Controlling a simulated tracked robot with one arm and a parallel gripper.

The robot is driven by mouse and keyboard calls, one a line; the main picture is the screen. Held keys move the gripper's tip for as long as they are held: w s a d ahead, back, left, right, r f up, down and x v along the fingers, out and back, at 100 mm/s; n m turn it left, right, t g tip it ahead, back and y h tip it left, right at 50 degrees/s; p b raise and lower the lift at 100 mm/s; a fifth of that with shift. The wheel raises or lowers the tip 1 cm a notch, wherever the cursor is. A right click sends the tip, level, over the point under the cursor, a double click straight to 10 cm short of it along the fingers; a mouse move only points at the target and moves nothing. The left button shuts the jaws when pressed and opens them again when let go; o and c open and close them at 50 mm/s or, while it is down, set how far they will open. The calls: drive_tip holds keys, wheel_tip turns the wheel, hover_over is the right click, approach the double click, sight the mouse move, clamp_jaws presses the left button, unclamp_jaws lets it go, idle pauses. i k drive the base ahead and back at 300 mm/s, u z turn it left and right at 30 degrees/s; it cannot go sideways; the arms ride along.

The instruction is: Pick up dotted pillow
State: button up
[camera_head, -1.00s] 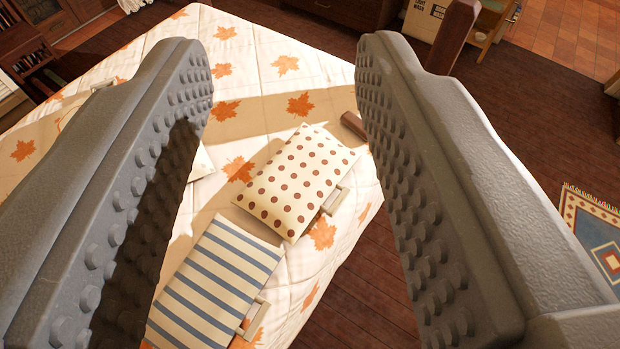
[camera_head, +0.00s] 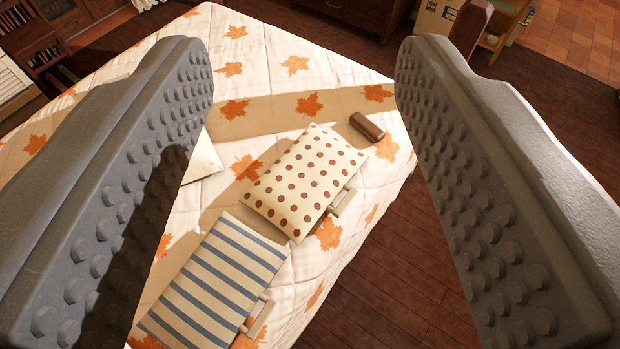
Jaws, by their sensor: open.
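The dotted pillow (camera_head: 304,181) is cream with brown dots and lies on the bed, in the middle of the view between my two fingers. A small beige handle-like piece sticks out at its right edge. My gripper (camera_head: 305,75) is open and empty, its studded grey fingers wide apart at the left and right of the picture. The fingers appear well above the bed and do not touch the pillow.
A blue-striped pillow (camera_head: 215,282) lies just below and left of the dotted one. A brown block-shaped object (camera_head: 366,127) lies near its upper right corner. The bed (camera_head: 262,60) has a maple-leaf quilt. Dark wooden floor (camera_head: 385,270) lies to the right. A cardboard box (camera_head: 433,17) stands at the back.

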sight(296, 191)
drive_tip(key=u, duration=1.95)
drive_tip(key=k, duration=1)
drive_tip(key=z, duration=1)
drive_tip(key=i, duration=1)
drive_tip(key=u, duration=0.1)
